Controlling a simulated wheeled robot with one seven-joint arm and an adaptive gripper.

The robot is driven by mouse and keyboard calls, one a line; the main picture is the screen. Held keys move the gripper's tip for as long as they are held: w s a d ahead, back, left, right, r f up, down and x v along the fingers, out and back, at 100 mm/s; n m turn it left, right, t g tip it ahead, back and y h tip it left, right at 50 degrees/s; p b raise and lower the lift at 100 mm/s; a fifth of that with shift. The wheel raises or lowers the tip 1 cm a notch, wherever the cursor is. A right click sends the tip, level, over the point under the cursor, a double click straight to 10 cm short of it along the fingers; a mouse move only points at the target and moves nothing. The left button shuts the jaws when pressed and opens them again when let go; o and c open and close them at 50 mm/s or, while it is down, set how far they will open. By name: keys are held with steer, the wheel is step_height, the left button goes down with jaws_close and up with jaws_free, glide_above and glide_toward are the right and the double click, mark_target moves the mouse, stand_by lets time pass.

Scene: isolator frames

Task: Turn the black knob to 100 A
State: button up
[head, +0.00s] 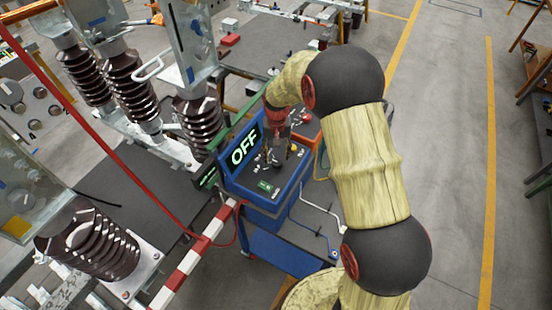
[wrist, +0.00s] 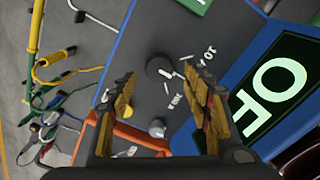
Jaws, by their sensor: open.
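The black knob (wrist: 157,67) is round and sits on the dark grey panel (wrist: 138,35) of a blue unit. A white mark shows at the knob's edge. White lettering is printed beside it; one label looks like 10 A (wrist: 207,56) and another like 100 A (wrist: 175,102), but both are small and turned. My gripper (wrist: 158,84) is open, with its worn yellow-brown fingers on either side of the knob in the wrist picture. I cannot tell whether they touch it. In the head view my gripper (head: 277,150) points down over the panel and hides the knob area.
The lit OFF display (head: 244,147) stands beside the panel. A small grey knob (wrist: 157,127) and an orange part (wrist: 145,137) lie near my fingers. Brown insulators (head: 135,90) and a red-white bar (head: 190,260) stand left. Open floor (head: 450,150) lies right.

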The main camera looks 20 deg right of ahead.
mark_target(277, 162)
step_height(277, 162, down, 2)
steer(key=shift+s+f, duration=0.15)
steer(key=shift+f, duration=0.65)
steer(key=shift+c, duration=0.4)
steer(key=c, duration=1.1)
steer(key=m+b, duration=0.1)
steer(key=m, duration=0.3)
steer(key=shift+m+b, duration=0.65)
steer(key=shift+m, duration=1.85)
